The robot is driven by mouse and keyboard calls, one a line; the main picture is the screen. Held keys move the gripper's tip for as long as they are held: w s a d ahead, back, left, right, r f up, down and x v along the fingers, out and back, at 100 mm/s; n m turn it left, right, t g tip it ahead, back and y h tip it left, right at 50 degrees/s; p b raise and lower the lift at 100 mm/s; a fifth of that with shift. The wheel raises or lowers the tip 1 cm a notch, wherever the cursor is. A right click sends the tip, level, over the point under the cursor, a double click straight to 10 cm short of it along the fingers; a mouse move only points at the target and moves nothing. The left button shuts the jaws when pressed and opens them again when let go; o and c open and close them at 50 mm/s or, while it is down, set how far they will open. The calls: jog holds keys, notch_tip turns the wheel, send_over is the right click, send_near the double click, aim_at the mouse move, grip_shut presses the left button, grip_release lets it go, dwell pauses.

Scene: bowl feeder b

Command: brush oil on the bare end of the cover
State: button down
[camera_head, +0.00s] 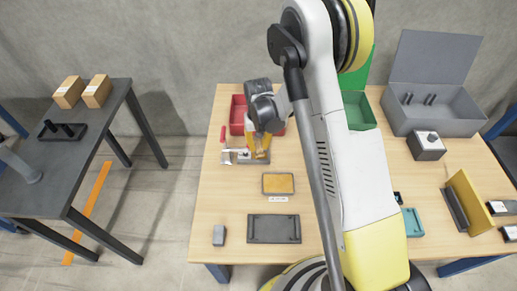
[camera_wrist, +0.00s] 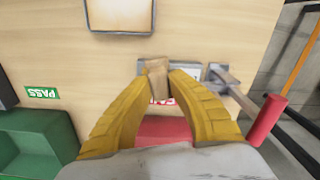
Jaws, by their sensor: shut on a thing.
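My gripper (camera_head: 258,154) has yellow fingers and is over the clamp fixture (camera_head: 243,158) on the wooden table. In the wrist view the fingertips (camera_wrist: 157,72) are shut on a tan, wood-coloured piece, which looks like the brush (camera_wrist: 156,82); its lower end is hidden. The fixture's red handle (camera_wrist: 265,120) and a pale plate (camera_wrist: 190,71) show just beside the fingertips. I cannot make out the cover or its bare end; my fingers hide part of the fixture. Whether the brush touches anything there cannot be told. A shallow tray with an orange-tan pad (camera_head: 278,184) lies nearer the front.
A red bin (camera_head: 237,112) stands behind the fixture, a green bin (camera_head: 357,112) to its right. A dark tray (camera_head: 274,229) and a small grey block (camera_head: 219,235) lie at the front. A grey lidded box (camera_head: 440,120) stands back right.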

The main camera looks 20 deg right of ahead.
jog(key=shift+r+p, duration=1.15)
jog(key=shift+r, duration=1.15)
